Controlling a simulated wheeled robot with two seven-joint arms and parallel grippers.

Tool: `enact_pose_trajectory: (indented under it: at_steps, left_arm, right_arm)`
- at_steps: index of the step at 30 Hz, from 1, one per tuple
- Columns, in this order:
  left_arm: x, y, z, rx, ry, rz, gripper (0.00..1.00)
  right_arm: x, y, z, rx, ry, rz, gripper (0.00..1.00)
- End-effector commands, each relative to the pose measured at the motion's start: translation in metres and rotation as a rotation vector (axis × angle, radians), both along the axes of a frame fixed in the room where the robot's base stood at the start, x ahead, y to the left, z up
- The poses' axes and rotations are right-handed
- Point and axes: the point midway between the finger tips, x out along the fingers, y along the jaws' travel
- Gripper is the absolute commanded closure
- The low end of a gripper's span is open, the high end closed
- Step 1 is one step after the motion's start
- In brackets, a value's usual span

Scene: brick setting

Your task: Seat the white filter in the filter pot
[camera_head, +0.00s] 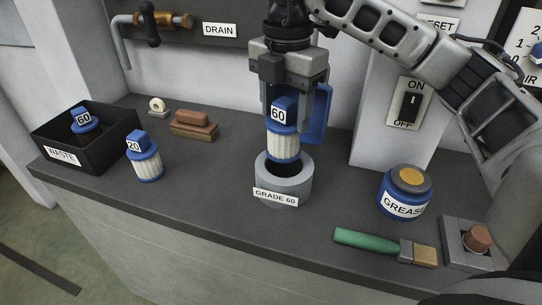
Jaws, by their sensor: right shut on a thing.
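The white filter (286,147) has a pleated body and a blue cap marked 60. My right gripper (281,100) points down and is shut on the blue cap. The filter is upright above the grey filter pot (284,182), labelled GRADE 60. Its lower end is at the dark opening of the pot; I cannot tell whether it is slightly inside or just above. A blue handle-like part (319,115) stands behind the gripper on the right. A second white filter (148,163) with a blue cap marked 20 stands on the bench to the left. My left gripper is out of view.
A black WASTE box (99,150) at the left holds a blue-capped item marked 60. Brown blocks (194,126) and a tape roll lie behind. A GREASE tin (404,193), a green-handled brush (367,241) and a grey block are right. The bench's front edge is close.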

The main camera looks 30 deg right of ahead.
Motion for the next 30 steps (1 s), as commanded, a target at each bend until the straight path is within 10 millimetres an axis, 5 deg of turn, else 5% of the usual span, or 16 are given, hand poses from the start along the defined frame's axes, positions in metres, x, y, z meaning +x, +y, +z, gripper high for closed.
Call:
enact_pose_trajectory:
  at_steps: [6,18,29,30]
  left_arm:
    - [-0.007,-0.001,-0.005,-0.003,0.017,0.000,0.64]
    - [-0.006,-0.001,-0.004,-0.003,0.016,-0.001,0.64]
    - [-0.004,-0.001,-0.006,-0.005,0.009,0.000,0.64]
    - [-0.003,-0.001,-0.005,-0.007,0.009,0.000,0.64]
  right_arm:
    - [-0.001,0.000,-0.039,0.000,0.003,0.002,0.81]
    - [-0.001,0.000,-0.082,0.000,0.003,0.002,0.81]
    - [0.000,0.000,-0.088,0.001,0.000,0.002,0.81]
    - [0.000,0.000,-0.088,0.001,0.000,0.002,0.40]
